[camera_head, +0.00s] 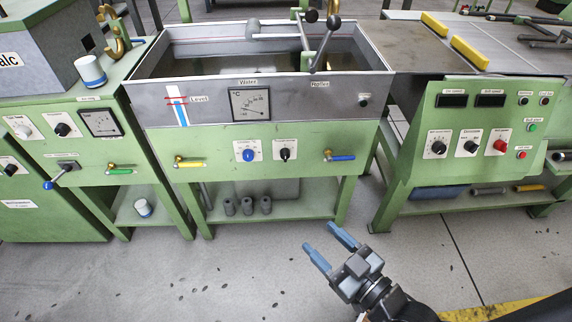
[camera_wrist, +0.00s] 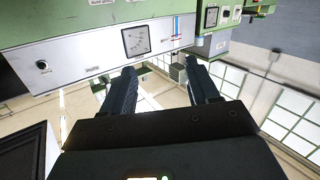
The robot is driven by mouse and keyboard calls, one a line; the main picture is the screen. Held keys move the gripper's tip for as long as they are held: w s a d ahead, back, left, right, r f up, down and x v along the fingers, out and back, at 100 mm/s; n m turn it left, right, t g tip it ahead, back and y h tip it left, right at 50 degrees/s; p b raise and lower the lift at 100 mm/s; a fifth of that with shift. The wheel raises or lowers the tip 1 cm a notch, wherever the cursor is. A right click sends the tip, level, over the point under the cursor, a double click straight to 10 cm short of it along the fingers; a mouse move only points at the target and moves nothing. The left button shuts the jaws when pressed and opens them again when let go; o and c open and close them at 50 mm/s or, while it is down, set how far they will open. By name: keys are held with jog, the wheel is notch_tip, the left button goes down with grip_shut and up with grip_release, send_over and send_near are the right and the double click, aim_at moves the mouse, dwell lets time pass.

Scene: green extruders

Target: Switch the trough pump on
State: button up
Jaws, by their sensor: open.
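The water trough (camera_head: 260,100) stands in the middle of the head view, with a grey front above a green panel. On the panel are a blue rotary knob (camera_head: 248,155) and a black rotary knob (camera_head: 284,155), each on a white plate. Their small labels are too blurred to read, so I cannot tell which is the pump switch. A small black knob (camera_head: 364,100) is at the right of the grey front; it shows in the wrist view (camera_wrist: 42,66). My gripper (camera_head: 325,243) is open and empty, in front of and below the trough, touching nothing.
A yellow-handled valve (camera_head: 190,164) and a blue-handled valve (camera_head: 340,157) stick out from the trough panel. Black-balled levers (camera_head: 322,45) rise above the trough. A control console (camera_head: 470,130) stands to the right. The floor before the trough is clear.

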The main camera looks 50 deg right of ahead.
jog(key=w+d+f+m+h+b, duration=0.25)
jog(key=w+d+f+h, duration=0.25)
jog(key=w+d+f, duration=0.55)
jog(key=m+g+h+b, duration=0.2)
jog(key=m+g+h, duration=0.1)
jog(key=g+h, duration=0.1)
send_near(286, 159)
jog(key=b+x, duration=0.1)
jog(key=x, duration=0.7)
jog(key=shift+f+b, duration=0.1)
jog(key=shift+b, duration=0.3)
jog(key=shift+x, duration=0.75)
jog(key=c, duration=1)
jog(key=shift+c, duration=0.2)
